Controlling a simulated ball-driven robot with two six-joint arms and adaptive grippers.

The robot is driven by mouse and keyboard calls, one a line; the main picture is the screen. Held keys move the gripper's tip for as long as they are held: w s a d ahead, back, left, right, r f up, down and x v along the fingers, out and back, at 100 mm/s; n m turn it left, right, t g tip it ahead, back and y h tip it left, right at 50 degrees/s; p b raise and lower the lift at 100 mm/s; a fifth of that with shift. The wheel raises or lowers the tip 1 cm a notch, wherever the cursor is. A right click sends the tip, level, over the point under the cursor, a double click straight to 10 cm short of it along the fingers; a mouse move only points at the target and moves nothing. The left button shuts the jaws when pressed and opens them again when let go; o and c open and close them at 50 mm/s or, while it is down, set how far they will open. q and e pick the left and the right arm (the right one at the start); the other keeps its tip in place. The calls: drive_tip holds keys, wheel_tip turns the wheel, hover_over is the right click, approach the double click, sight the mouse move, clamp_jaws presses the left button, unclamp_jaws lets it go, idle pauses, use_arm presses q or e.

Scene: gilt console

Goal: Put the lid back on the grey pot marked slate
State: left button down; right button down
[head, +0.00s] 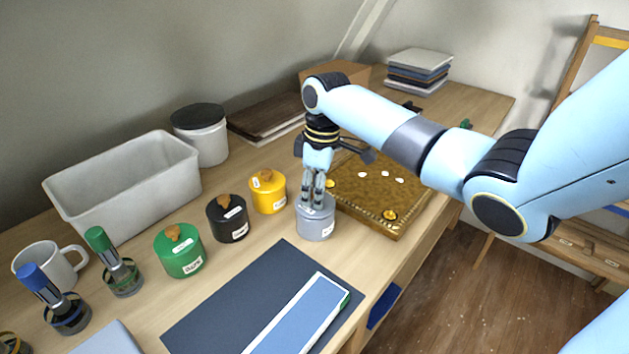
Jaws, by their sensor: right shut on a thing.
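The grey pot (316,228) stands on the wooden table beside the gilt board, with a small white label on its front. My right gripper (313,197) points straight down over it, shut on the lid's knob, which the fingers mostly hide. The grey lid (327,204) is at the pot's mouth, looking level; I cannot tell whether it is fully seated. My left gripper is not in view.
Lidded yellow (268,193), black (228,219) and green (180,251) pots stand to the left. The gilt board (391,190) is close on the right, bearing small pieces. A dark mat (240,298) lies in front. A grey bin (125,190) stands behind left.

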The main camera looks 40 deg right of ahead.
drive_tip(key=shift+f+p, duration=0.15)
drive_tip(key=shift+p, duration=0.8)
idle(1.7)
drive_tip(key=c, duration=1.1)
unclamp_jaws()
drive_tip(key=shift+o, duration=0.3)
drive_tip(key=o, duration=0.4)
drive_tip(key=shift+o, duration=0.2)
